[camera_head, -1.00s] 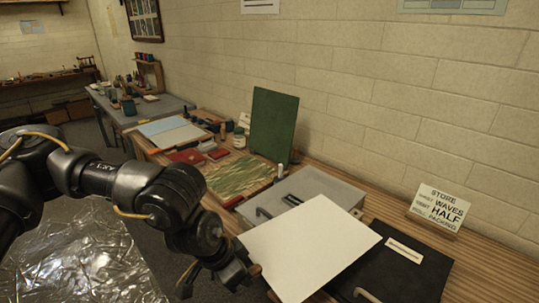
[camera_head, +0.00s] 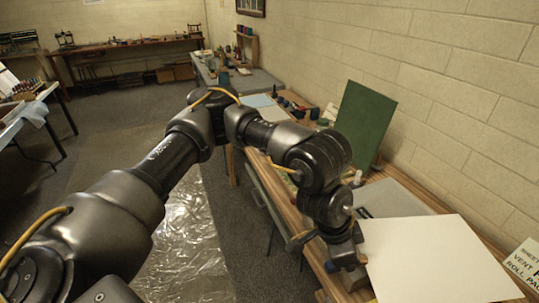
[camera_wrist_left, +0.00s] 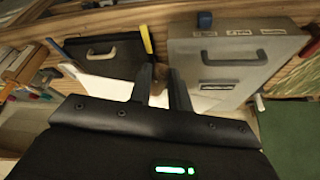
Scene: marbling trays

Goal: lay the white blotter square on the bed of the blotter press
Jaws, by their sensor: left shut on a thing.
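The white blotter square (camera_head: 430,258) is a flat pale sheet at the lower right of the head view, above the bench. My left gripper (camera_head: 358,258) is shut on its left edge. In the left wrist view the gripper's two dark fingers (camera_wrist_left: 165,88) point at the bench, and part of the white blotter (camera_wrist_left: 108,88) shows beside them. The blotter hides much of the bench under it in the head view. I cannot tell for sure which thing is the blotter press. My right gripper is not in view.
A green upright board (camera_head: 362,122) stands behind the arm. A grey flat case (camera_wrist_left: 240,60) and a black flat case (camera_wrist_left: 115,55), both with handles, lie side by side. A sign (camera_head: 524,266) stands at the right. A brick wall bounds the bench.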

